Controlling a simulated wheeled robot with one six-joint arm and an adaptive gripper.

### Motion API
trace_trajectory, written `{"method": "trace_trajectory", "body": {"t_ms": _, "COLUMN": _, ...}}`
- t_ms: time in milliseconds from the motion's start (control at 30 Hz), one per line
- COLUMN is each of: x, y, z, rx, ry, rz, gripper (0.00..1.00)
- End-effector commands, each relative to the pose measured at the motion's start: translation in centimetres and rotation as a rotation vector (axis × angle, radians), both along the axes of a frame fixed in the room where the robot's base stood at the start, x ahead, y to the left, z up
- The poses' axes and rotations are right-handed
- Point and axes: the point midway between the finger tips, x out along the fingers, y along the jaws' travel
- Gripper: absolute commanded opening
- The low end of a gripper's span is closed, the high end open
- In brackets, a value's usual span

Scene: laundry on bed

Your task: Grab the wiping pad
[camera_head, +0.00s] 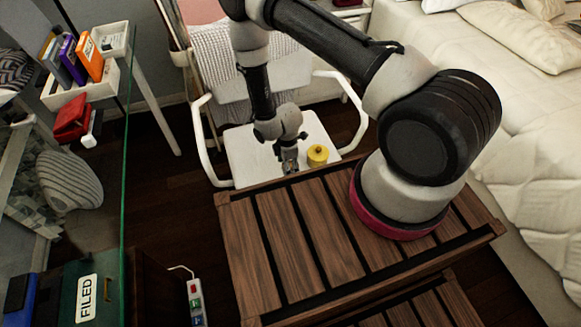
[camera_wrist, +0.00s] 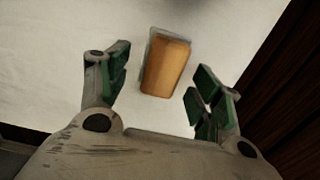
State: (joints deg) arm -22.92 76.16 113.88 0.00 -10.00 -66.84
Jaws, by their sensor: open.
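The wiping pad appears to be the orange-brown rectangular block (camera_wrist: 166,67) in the wrist view, lying on a white surface with a thin pale edge along its left side. My gripper (camera_wrist: 161,77) is open, with its green-padded fingers on either side of the block in that view and clear gaps between. The fingers do not appear to touch it. In the head view my gripper (camera_head: 290,165) hangs low over the white chair seat (camera_head: 250,165).
White curved armrests (camera_head: 203,140) flank the seat. A slatted wooden surface (camera_head: 290,235) lies in front, and the bed (camera_head: 500,110) is at the right.

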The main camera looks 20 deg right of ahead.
Motion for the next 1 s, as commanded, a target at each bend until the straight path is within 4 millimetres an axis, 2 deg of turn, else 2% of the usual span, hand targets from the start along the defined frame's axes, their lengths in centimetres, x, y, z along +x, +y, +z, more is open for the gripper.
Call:
{"method": "trace_trajectory", "body": {"t_ms": 267, "x": 0.0, "y": 0.0, "z": -0.5, "rx": 0.000, "ry": -0.001, "rz": -0.001, "gripper": 0.65}}
{"method": "trace_trajectory", "body": {"t_ms": 533, "x": 0.0, "y": 0.0, "z": -0.5, "rx": 0.000, "ry": -0.001, "rz": -0.001, "gripper": 0.18}}
{"method": "trace_trajectory", "body": {"t_ms": 567, "x": 0.0, "y": 0.0, "z": -0.5, "rx": 0.000, "ry": -0.001, "rz": -0.001, "gripper": 0.16}}
{"method": "trace_trajectory", "body": {"t_ms": 867, "x": 0.1, "y": 0.0, "z": -0.3, "rx": 0.000, "ry": -0.001, "rz": -0.001, "gripper": 0.16}}
{"method": "trace_trajectory", "body": {"t_ms": 1000, "x": 0.1, "y": 0.0, "z": 0.8, "rx": 0.001, "ry": -0.002, "rz": -0.001, "gripper": 0.16}}
